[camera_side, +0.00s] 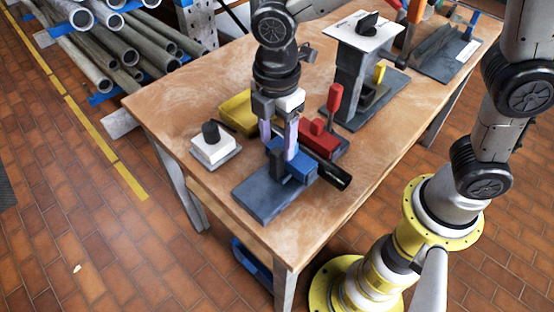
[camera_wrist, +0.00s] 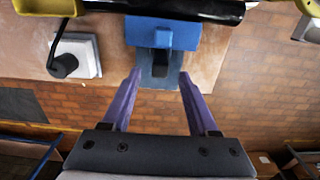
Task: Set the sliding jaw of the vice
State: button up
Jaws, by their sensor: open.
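The vice appears to be the dark grey base plate (camera_side: 258,203) near the table's front corner, with a blue block (camera_side: 301,168) standing on it. The blue block also shows in the wrist view (camera_wrist: 163,33), with a dark upright piece (camera_wrist: 160,63) on its near side. My gripper (camera_side: 278,147) points down over this fixture, its purple fingers apart. In the wrist view my gripper (camera_wrist: 160,73) is open and empty, with one fingertip on each side of the dark piece. I cannot tell whether the fingers touch anything.
A black cylinder (camera_side: 336,177) lies beside the blue block, close to a red clamp (camera_side: 320,141) with an upright red handle. A yellow block (camera_side: 237,112) and a white box with a black knob (camera_side: 213,150) stand to the left. A grey stand (camera_side: 347,75) is behind.

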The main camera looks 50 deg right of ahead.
aim_at(277, 162)
notch_tip(277, 162, down, 7)
dwell(0.3)
grip_shut()
dwell(0.3)
jog(key=shift+r, duration=0.1)
dwell(1.0)
